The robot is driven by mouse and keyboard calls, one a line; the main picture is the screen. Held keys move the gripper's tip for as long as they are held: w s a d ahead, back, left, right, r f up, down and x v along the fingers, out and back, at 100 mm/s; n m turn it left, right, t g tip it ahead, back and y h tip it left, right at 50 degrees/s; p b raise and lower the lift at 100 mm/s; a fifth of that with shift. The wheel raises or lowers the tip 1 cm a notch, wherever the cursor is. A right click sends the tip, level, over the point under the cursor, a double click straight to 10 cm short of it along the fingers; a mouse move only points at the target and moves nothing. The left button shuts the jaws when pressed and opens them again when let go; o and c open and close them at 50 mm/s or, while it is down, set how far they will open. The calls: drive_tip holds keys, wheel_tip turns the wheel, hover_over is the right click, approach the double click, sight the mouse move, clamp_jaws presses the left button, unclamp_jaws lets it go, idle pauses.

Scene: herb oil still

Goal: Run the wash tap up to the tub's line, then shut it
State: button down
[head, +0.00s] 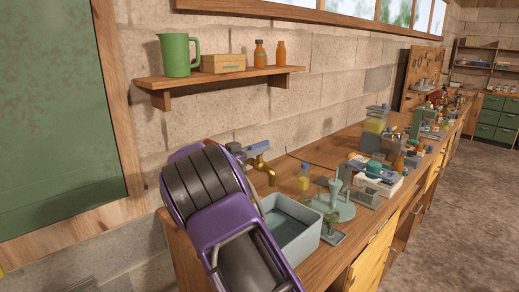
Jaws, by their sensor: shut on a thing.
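The brass wash tap (261,167) sticks out from the wall above the bench, with its spout pointing down over the tub. The grey-green tub (298,243) stands on the bench below it. My gripper (259,147) is at the top of the tap, its grey fingers shut at the tap's handle, which they mostly hide. My purple arm covers the tub's left side. No clear stream shows under the spout. I cannot make out the tub's line or the water level.
A small yellow bottle (304,178) stands behind the tub. A green stand (334,200) is close on the tub's right. Several jars and boxes crowd the bench farther right. A wall shelf (220,79) above holds a green jug (177,56).

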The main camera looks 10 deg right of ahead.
drive_tip(key=shift+r, duration=0.15)
drive_tip(key=c, duration=0.8)
unclamp_jaws()
drive_tip(key=shift+c, duration=0.2)
drive_tip(key=v, duration=1.7)
drive_tip(key=shift+s+a, duration=0.1)
drive_tip(key=shift+s, duration=0.05)
